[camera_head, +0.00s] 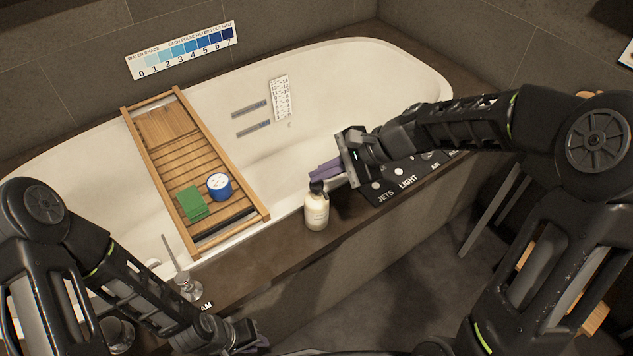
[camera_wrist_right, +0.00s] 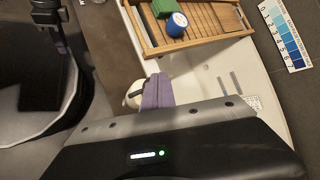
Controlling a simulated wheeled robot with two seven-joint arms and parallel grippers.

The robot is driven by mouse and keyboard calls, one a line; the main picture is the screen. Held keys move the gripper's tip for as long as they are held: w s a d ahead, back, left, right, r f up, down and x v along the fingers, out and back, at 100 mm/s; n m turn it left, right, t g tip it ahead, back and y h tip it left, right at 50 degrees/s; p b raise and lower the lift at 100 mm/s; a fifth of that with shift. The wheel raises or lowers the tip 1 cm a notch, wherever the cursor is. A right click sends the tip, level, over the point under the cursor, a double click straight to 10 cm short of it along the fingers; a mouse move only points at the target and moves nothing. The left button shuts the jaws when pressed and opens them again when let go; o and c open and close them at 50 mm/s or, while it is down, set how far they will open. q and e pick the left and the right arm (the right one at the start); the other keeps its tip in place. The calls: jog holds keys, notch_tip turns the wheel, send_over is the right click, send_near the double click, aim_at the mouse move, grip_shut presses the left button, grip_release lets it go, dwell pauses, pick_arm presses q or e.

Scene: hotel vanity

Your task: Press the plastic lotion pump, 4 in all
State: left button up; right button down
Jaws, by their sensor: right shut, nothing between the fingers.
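The lotion pump bottle (camera_head: 316,212), cream with a black pump head, stands upright on the brown tub ledge. My right gripper (camera_head: 316,174) is shut and empty, its purple fingertips just above or beside the pump head; I cannot tell if they touch. In the right wrist view the fingers (camera_wrist_right: 157,91) cover part of the bottle (camera_wrist_right: 134,95), and the pump head is hidden there. My left gripper (camera_head: 258,345) is low at the bottom edge, away from the bottle, and its fingers are mostly cut off.
A wooden tray (camera_head: 139,120) spans the tub, holding a green block (camera_head: 191,204) and a blue-and-white tin (camera_head: 219,187). A black control panel (camera_head: 385,194) lies right of the bottle. A metal faucet (camera_head: 186,285) stands near my left arm.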

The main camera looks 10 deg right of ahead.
aim_at(321, 184)
jog(key=shift+f+b, duration=0.55)
jog(key=shift+f, duration=0.2)
dwell(0.3)
jog(key=shift+r, duration=0.1)
jog(key=shift+r+p, duration=1.1)
notch_tip(321, 184, up, 5)
jog(key=p, duration=0.4)
dwell(1.8)
dwell(0.7)
